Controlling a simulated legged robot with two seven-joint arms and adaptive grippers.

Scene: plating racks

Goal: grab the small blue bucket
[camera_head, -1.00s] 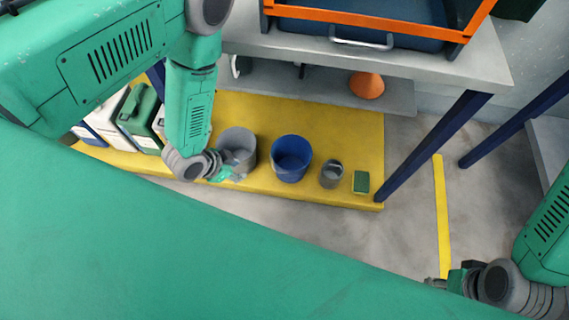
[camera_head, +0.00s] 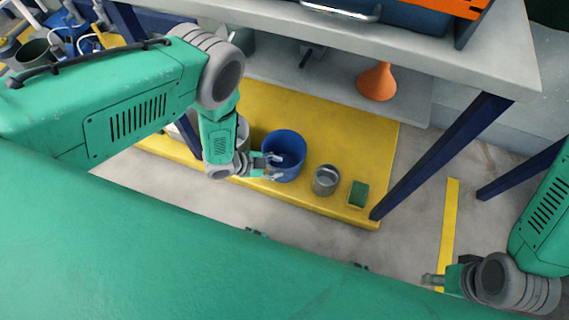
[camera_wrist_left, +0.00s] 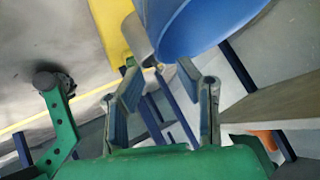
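The small blue bucket (camera_head: 286,145) stands upright on the yellow platform in the head view. It also shows large at the top of the left wrist view (camera_wrist_left: 195,22). My left gripper (camera_head: 276,167) is at the bucket's near left side, with its fingers spread and nothing seen held. In the left wrist view the fingers of the left gripper (camera_wrist_left: 160,74) are apart, with the bucket just past their tips. Whether they touch it is not clear. My right gripper (camera_head: 430,280) is low at the right, away from the bucket; its finger gap is too small to tell.
A grey metal can (camera_head: 326,180) and a green box (camera_head: 358,194) stand right of the bucket on the yellow platform (camera_head: 335,135). A grey bucket (camera_head: 243,135) is partly hidden behind my left arm. A dark blue post (camera_head: 440,157) and an overhead shelf (camera_head: 490,67) bound the space.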

